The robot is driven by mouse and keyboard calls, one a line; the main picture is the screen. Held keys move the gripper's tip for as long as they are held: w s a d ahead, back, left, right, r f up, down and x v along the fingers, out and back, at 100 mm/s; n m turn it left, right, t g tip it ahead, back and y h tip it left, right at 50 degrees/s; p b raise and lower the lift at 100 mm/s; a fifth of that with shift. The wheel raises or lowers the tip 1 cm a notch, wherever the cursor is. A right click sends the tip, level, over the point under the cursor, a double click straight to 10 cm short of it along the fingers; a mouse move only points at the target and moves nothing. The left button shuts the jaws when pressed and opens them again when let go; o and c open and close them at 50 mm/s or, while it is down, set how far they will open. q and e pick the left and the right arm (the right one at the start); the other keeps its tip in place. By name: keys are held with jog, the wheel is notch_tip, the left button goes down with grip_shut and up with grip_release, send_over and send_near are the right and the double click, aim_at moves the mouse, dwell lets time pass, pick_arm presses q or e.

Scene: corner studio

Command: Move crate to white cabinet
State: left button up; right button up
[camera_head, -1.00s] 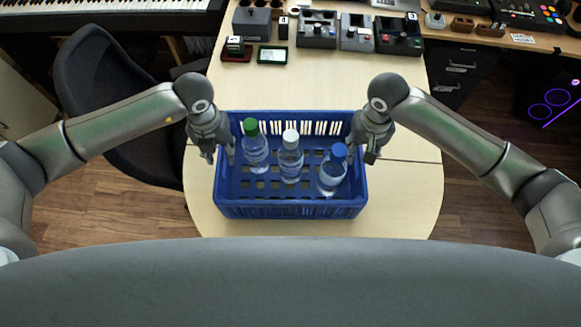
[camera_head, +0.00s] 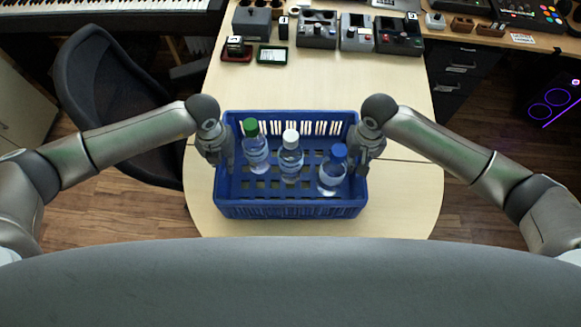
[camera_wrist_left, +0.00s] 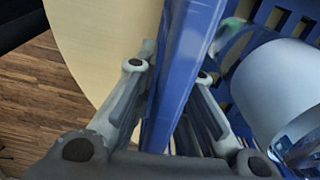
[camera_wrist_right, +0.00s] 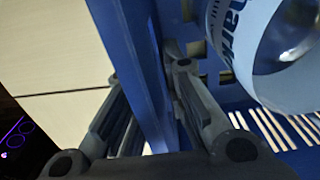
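The blue crate (camera_head: 290,212) stands on the pale table. It holds a green-capped bottle (camera_head: 256,152), a white-capped bottle (camera_head: 291,160) and a blue-capped bottle (camera_head: 332,177), all upright. My left gripper (camera_head: 223,158) is at the crate's left wall. The left wrist view shows its fingers (camera_wrist_left: 170,72) closed in on both sides of that wall (camera_wrist_left: 180,75). My right gripper (camera_head: 367,155) is at the right wall. The right wrist view shows its fingers (camera_wrist_right: 150,72) closed in on both sides of the wall (camera_wrist_right: 135,50). The exact finger contact is partly hidden. The white cabinet cannot be made out with certainty.
The table (camera_head: 405,205) has free room around the crate. Small control boxes (camera_head: 318,30) line its far end. A dark chair (camera_head: 110,95) stands to the left, near my left arm. A black drawer unit (camera_head: 460,70) is at the right. Wooden floor shows on both sides.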

pick_arm(q)
grip_shut()
pick_arm(e)
grip_shut()
pick_arm(q)
jog(key=shift+w+r, duration=0.2)
pick_arm(e)
jog(key=shift+w+r, duration=0.2)
pick_arm(q)
jog(key=shift+r+p, duration=0.1)
jog(key=shift+p, duration=0.2)
pick_arm(e)
jog(key=shift+r, duration=0.1)
